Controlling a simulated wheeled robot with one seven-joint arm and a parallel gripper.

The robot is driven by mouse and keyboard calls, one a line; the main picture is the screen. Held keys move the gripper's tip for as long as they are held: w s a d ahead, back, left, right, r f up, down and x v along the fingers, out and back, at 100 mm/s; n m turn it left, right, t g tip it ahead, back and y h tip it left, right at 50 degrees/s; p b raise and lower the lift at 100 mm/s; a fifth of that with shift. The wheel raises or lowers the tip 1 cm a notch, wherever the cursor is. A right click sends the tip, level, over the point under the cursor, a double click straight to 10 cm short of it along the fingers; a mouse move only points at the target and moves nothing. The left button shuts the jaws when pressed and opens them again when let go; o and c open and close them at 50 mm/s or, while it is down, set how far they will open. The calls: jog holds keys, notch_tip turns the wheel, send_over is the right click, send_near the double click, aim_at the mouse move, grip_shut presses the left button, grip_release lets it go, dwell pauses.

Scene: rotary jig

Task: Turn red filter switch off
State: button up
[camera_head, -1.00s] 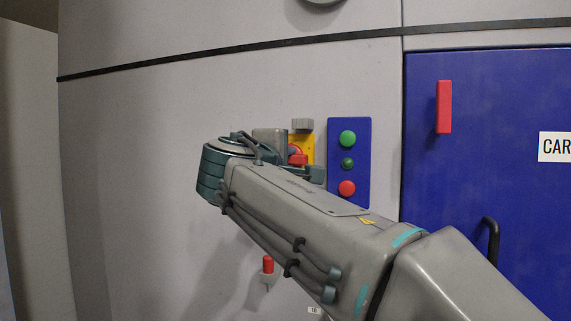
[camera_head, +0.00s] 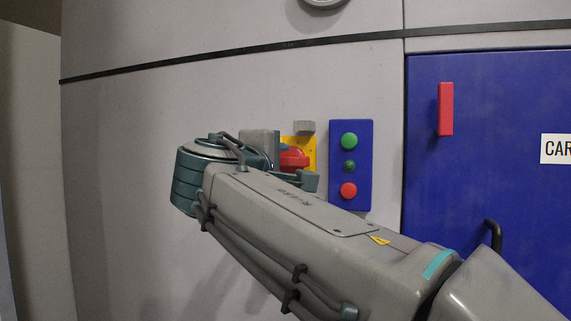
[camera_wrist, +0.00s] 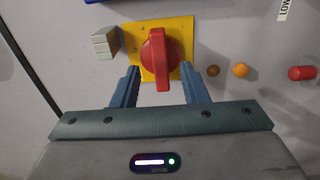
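The red filter switch (camera_wrist: 158,52) is a red rotary handle on a yellow square plate (camera_wrist: 184,27) on the wall. In the wrist view its handle runs roughly up and down the picture. My gripper (camera_wrist: 160,70) is open, one finger on each side of the handle's lower half, with visible gaps on both sides. The fingertips overlap the plate's lower edge in that view; whether they touch it I cannot tell. In the head view the red switch (camera_head: 294,160) and yellow plate (camera_head: 311,148) are partly hidden by my wrist.
A grey block (camera_wrist: 105,42) sits beside the plate. A blue panel (camera_head: 350,198) with green and red buttons is just right of the switch. A blue door (camera_head: 480,180) with a red bar (camera_head: 445,108) is further right. An orange knob (camera_wrist: 240,71) and red knob (camera_wrist: 301,73) protrude nearby.

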jog(key=v, duration=0.9)
jog(key=d+f+m+g+y+p, duration=0.1)
jog(key=d+f+m+g+p, duration=0.4)
jog(key=d+f+g+p, duration=0.8)
jog(key=s+d+f+m+g+y+p, duration=0.1)
jog(key=s+d+f+m+y+p, duration=0.3)
jog(key=s+f+m, duration=0.5)
jog(key=s+d+f+y, duration=0.1)
jog(key=s+d+f, duration=0.1)
jog(key=f, duration=0.4)
jog(key=shift+s+d, duration=0.2)
jog(key=shift+s, duration=0.35)
jog(key=shift+a, duration=0.1)
